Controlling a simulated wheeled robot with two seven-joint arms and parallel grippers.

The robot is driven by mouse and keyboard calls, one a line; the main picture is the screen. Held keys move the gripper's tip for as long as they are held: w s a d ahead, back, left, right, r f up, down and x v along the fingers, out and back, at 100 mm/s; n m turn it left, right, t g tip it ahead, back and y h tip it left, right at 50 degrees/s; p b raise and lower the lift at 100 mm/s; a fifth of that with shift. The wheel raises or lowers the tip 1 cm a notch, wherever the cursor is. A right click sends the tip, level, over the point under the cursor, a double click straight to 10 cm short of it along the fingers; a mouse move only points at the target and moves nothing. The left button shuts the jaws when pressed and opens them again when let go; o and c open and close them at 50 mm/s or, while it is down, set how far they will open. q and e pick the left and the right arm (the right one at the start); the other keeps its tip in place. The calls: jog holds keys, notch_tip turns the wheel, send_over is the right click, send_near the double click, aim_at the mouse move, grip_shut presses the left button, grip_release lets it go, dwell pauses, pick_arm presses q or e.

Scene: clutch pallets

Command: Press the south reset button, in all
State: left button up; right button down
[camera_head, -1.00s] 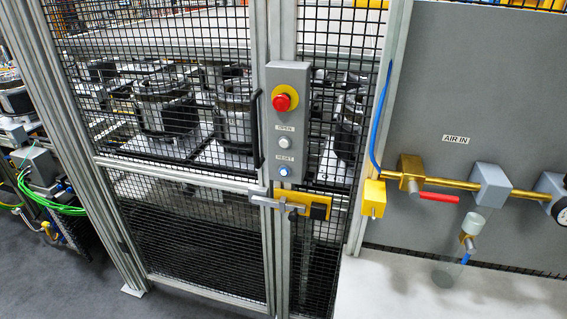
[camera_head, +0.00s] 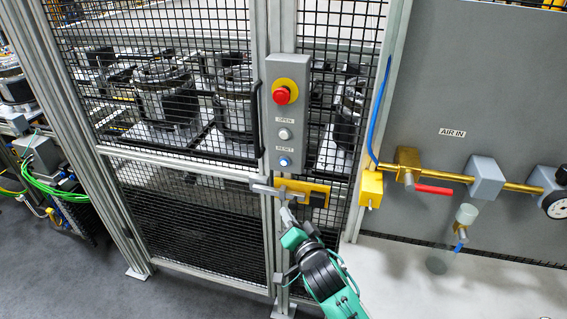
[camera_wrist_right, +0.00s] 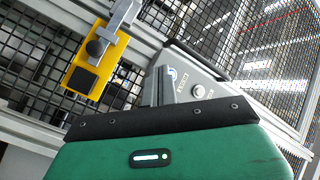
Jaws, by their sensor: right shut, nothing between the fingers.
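The grey control box (camera_head: 300,120) hangs on the fence post, with a blue-ringed RESET button (camera_head: 284,160) at its bottom. Above it are a white OPEN button (camera_head: 284,134) and a red emergency stop (camera_head: 282,95) on a yellow base. My right gripper (camera_head: 286,212) is shut and empty, below the box, in front of the latch area. The OPEN button (camera_wrist_right: 198,91) also shows there. My left gripper is not in view.
A yellow door latch (camera_head: 318,188) with a grey bar sits just below the box, close to my right gripper. A black door handle (camera_head: 257,120) is left of the box. A brass air pipe with a red lever (camera_head: 434,190) runs at the right.

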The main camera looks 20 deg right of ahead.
aim_at(284, 162)
jog(key=w+a+r+m+t+y, duration=0.1)
jog(key=w+a+r+t+y, duration=0.1)
jog(key=r, duration=0.3)
jog(key=shift+w+a+r+t, duration=0.25)
jog(key=shift+w+r+t, duration=0.05)
jog(key=shift+w, duration=0.25)
jog(key=w+d, duration=0.5)
jog(key=w, duration=0.2)
jog(key=shift+w+b, duration=0.15)
jog(key=shift+b, duration=0.15)
jog(key=shift+w, duration=0.1)
dwell(1.5)
jog(key=shift+w+d, duration=0.2)
jog(key=shift+w, duration=0.05)
